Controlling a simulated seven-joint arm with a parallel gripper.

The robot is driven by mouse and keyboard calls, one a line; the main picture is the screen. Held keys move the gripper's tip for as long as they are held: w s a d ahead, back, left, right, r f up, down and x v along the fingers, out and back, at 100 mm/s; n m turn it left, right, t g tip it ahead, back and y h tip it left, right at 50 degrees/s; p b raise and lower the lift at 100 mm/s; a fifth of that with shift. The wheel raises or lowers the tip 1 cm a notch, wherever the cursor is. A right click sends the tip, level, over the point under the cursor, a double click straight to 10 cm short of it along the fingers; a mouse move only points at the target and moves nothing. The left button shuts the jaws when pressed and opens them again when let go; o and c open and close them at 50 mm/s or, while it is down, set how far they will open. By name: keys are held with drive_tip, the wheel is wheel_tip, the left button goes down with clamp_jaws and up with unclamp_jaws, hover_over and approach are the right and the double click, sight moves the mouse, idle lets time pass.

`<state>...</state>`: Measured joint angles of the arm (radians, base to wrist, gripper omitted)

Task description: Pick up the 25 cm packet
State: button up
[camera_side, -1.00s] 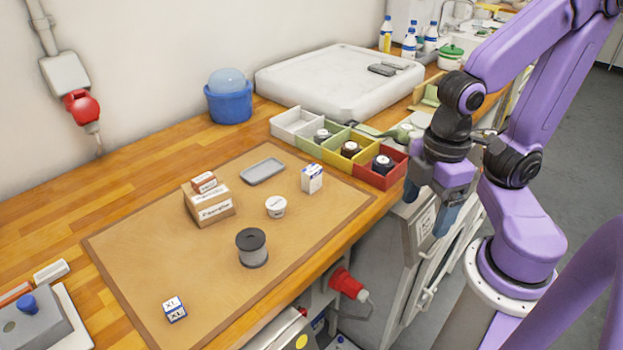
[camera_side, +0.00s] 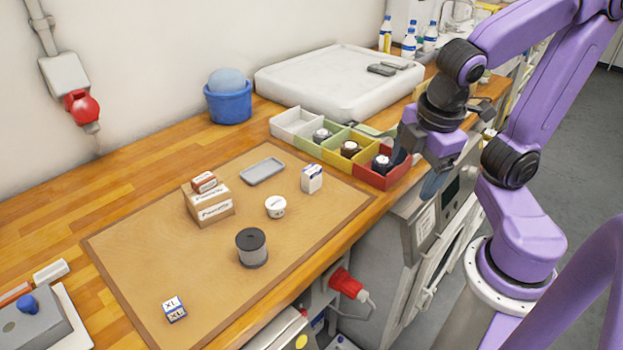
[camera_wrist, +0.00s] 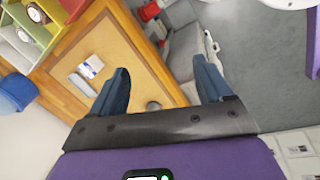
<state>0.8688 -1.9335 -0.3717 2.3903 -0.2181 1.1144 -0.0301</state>
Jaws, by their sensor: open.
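I cannot read "25 cm" on any packet. On the brown mat (camera_side: 300,232), a small white-and-blue box (camera_side: 312,179) stands upright near the right end; it also shows in the wrist view (camera_wrist: 91,66). A small reddish-brown labelled box (camera_side: 204,182) lies on a larger brown labelled carton (camera_side: 208,205). A white-and-blue box marked XL (camera_side: 174,309) sits near the front left corner. My gripper (camera_side: 418,172) is open and empty beside the red bin, well right of these packets. Its two blue fingers show apart in the wrist view (camera_wrist: 163,84).
A grey tray (camera_side: 262,171), a white round tub (camera_side: 275,207) and a dark-topped cylinder (camera_side: 252,248) are on the mat. Joined white, green, yellow and red (camera_side: 382,181) bins line the back; some hold dark-and-white round items. A blue bucket (camera_side: 229,106) stands behind. The mat's left middle is clear.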

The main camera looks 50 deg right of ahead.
drive_tip(key=w+d+n+t+h, duration=0.3)
drive_tip(key=w+d+n+t, duration=0.25)
drive_tip(key=w, duration=0.55)
drive_tip(key=n+t+y, duration=0.4)
drive_tip(key=n+t, duration=0.2)
drive_tip(key=n, duration=1.1)
hover_over(306, 175)
drive_tip(key=s+d, duration=0.3)
drive_tip(key=s, duration=0.2)
drive_tip(key=f, duration=1.3)
drive_tip(key=shift+a+f, duration=0.35)
drive_tip(key=shift+f, duration=0.05)
drive_tip(key=shift+w+f, duration=0.15)
drive_tip(key=shift+f, duration=0.5)
drive_tip(key=shift+x, duration=3.6)
